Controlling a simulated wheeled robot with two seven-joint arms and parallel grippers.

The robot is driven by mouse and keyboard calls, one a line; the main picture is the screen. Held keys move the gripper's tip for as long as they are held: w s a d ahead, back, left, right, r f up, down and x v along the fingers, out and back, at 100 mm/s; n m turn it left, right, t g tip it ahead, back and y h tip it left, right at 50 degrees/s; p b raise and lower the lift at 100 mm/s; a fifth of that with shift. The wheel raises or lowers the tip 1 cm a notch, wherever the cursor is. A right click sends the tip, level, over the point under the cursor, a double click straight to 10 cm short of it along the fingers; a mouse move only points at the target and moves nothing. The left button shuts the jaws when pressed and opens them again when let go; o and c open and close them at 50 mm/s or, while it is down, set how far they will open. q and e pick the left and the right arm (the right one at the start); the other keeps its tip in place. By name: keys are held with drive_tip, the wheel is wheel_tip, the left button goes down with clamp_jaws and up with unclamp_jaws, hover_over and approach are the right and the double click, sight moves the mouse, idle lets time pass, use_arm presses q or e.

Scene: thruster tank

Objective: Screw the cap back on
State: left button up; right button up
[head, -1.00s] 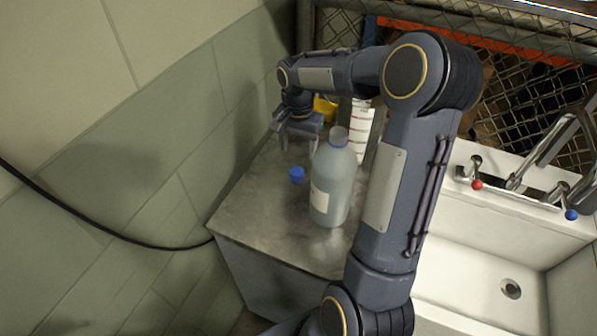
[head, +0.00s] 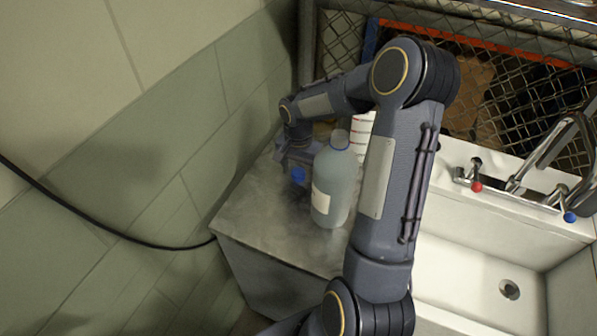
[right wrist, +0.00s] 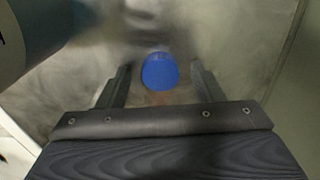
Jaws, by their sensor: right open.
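The blue cap (head: 298,175) lies on the metal counter (head: 255,225), left of the bottle. In the right wrist view the cap (right wrist: 160,71) sits between and just beyond the fingertips. The grey-blue bottle (head: 336,180) stands upright and uncapped, with a white label and a clear neck. Part of the bottle (right wrist: 35,35) shows at the upper left of the right wrist view. My right gripper (right wrist: 160,80) is open and empty, low over the counter around the cap; its fingers are mostly hidden in the head view. My left gripper is not in view.
A white container with red marks (head: 361,135) stands behind the bottle. A white sink (head: 465,285) with a tap (head: 545,160) is at the right. A tiled wall (head: 150,130) bounds the counter on the left, with a black cable (head: 90,230) hanging across it.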

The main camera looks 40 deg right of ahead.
sight(298, 172)
drive_tip(key=shift+c, duration=0.4)
drive_tip(key=c, duration=1)
drive_tip(key=shift+r, duration=0.1)
wheel_tip(298, 172, up, 10)
drive_tip(key=shift+f+b, duration=0.1)
drive_tip(key=shift+b, duration=0.3)
